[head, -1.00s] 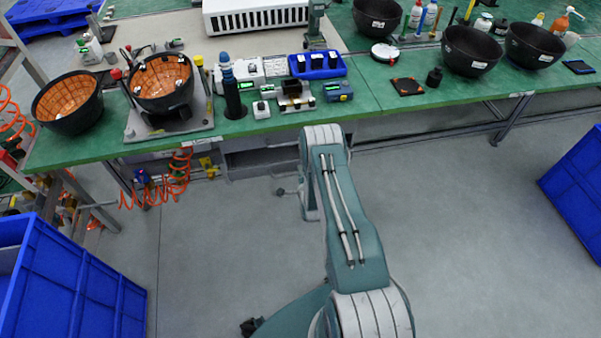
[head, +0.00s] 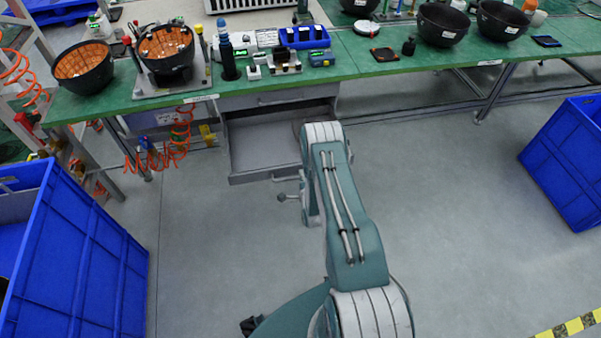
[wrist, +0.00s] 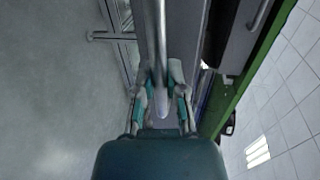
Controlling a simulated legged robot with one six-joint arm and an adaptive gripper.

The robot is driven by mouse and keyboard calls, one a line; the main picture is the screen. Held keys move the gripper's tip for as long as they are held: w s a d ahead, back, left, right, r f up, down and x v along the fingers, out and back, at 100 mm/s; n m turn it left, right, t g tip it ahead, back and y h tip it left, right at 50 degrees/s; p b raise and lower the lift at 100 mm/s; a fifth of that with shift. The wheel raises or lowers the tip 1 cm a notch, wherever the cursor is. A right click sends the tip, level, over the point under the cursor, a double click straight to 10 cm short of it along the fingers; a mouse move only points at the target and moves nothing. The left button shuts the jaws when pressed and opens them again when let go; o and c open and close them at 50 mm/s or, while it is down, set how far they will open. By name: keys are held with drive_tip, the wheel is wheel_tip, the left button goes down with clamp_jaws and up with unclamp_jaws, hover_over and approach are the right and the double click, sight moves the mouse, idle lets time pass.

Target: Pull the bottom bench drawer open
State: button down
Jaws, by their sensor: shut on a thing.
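The bottom bench drawer (head: 265,145) is grey and stands pulled well out below a closed upper drawer (head: 270,100), its empty inside visible. Its front panel (head: 250,177) faces me, with a bar handle (head: 285,179) on it partly behind my arm. In the wrist view my gripper (wrist: 162,78) is shut on the bar handle (wrist: 160,35), which runs between its two fingers. In the head view my arm hides the gripper.
The green bench top (head: 380,65) carries black bowls and small devices above the drawer. An orange coiled hose (head: 180,135) hangs left of it. Blue crates stand at left (head: 80,260) and right (head: 570,165). The grey floor (head: 460,220) between is clear.

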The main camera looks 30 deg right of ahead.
drive_tip(key=shift+s+a+f, duration=0.15)
drive_tip(key=shift+s+a, duration=0.05)
drive_tip(key=shift+s, duration=0.45)
drive_tip(key=shift+s+a+f, duration=0.1)
drive_tip(key=shift+s+a, duration=0.1)
drive_tip(key=shift+s, duration=0.45)
drive_tip(key=c, duration=0.7)
unclamp_jaws()
drive_tip(key=shift+w, duration=0.15)
drive_tip(key=shift+r, duration=0.1)
drive_tip(key=v, duration=1.2)
